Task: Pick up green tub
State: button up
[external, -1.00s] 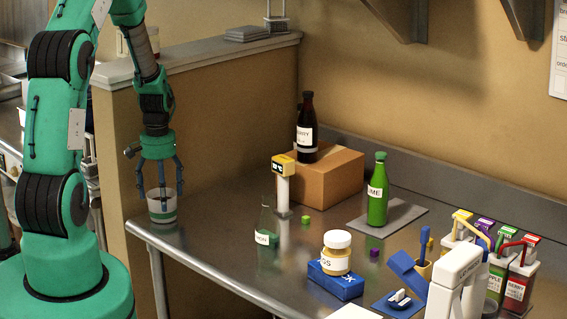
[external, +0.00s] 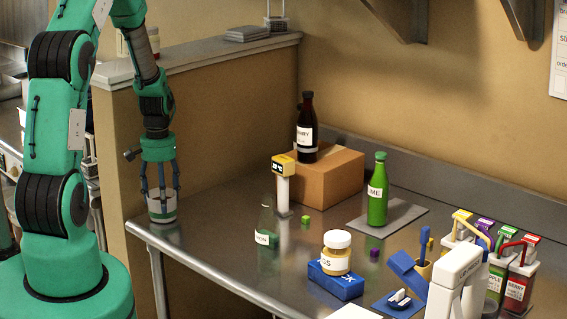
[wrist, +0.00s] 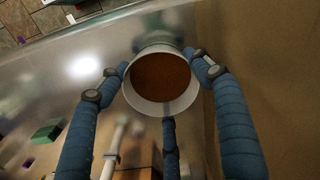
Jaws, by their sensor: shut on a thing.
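The tub (external: 162,216) is a small white cup with a green band, upright at the left corner of the metal table. In the wrist view I look down into the tub (wrist: 160,78). It has a white rim and brown contents. My gripper (external: 162,197) points straight down over it, with blue fingers shut on its sides. In the wrist view the fingertips of my gripper (wrist: 153,83) touch the rim from the left and right, and a third finger shows below it. The tub appears to be at table height; its underside is hidden.
A low wall (external: 225,125) stands close behind the tub. To the right are a clear bottle (external: 266,225), a white post with a yellow head (external: 283,185), a jar (external: 337,254) on a blue box (external: 335,283) and a green bottle (external: 377,195). The table's front edge is near.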

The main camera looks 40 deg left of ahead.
jog(key=shift+r, duration=0.15)
jog(key=shift+r, duration=0.55)
notch_tip(320, 180, up, 2)
jog(key=shift+r, duration=0.1)
jog(key=s+d+r, duration=0.1)
jog(key=s+d, duration=0.7)
jog(key=s, duration=0.5)
jog(key=shift+s+d+r+p, duration=0.2)
jog(key=shift+s+p, duration=0.1)
jog(key=shift+p, duration=0.1)
